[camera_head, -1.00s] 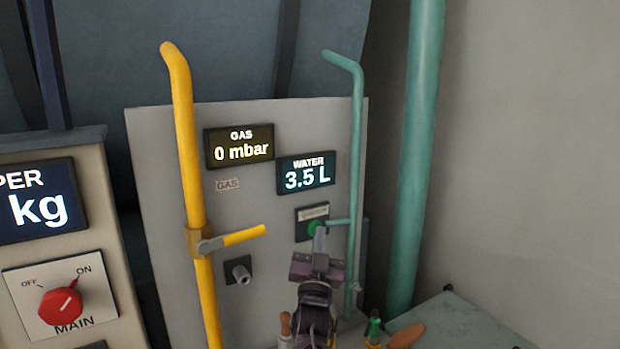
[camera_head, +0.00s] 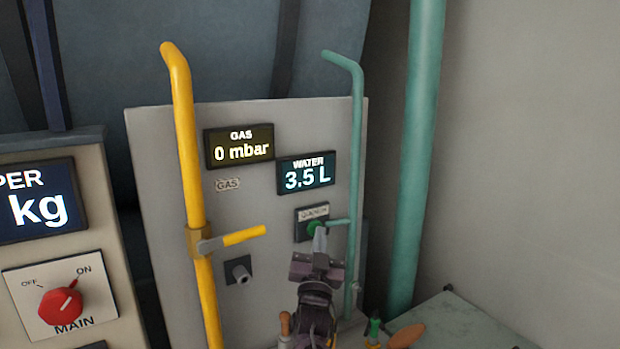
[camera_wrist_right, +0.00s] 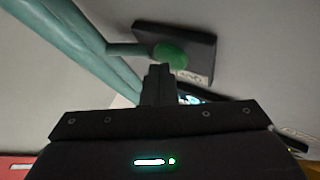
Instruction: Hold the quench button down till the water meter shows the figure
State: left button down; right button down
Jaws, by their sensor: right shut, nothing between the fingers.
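The green quench button (camera_head: 313,227) sits on a dark plate with a small label on the grey panel (camera_head: 160,180). My right gripper (camera_head: 320,236) is shut and empty, with its fingertips right at the button's lower right side. In the right wrist view the green button (camera_wrist_right: 170,54) shows just beyond the tips of the shut fingers (camera_wrist_right: 160,70); I cannot tell whether they touch it. The water meter (camera_head: 306,174) reads 3.5 L. My left gripper is not in view.
A yellow gas pipe (camera_head: 184,130) with a lever (camera_head: 240,237) stands left of the button. A green pipe (camera_head: 357,130) runs close on its right. The gas meter (camera_head: 239,147) reads 0 mbar. A red MAIN knob (camera_head: 61,303) is at the lower left. Small tools lie on the bench (camera_head: 455,325).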

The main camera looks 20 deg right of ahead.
jog(key=shift+s, duration=0.1)
dwell(0.7)
jog(key=shift+s+d+p, duration=0.1)
jog(key=shift+s+p, duration=0.3)
jog(key=shift+s, duration=0.3)
jog(key=s, duration=0.1)
jog(key=s+p, duration=0.1)
jog(key=s, duration=0.1)
jog(key=s+p, duration=0.1)
jog(key=s, duration=0.1)
jog(key=shift+d, duration=0.4)
jog(key=shift+f, duration=0.1)
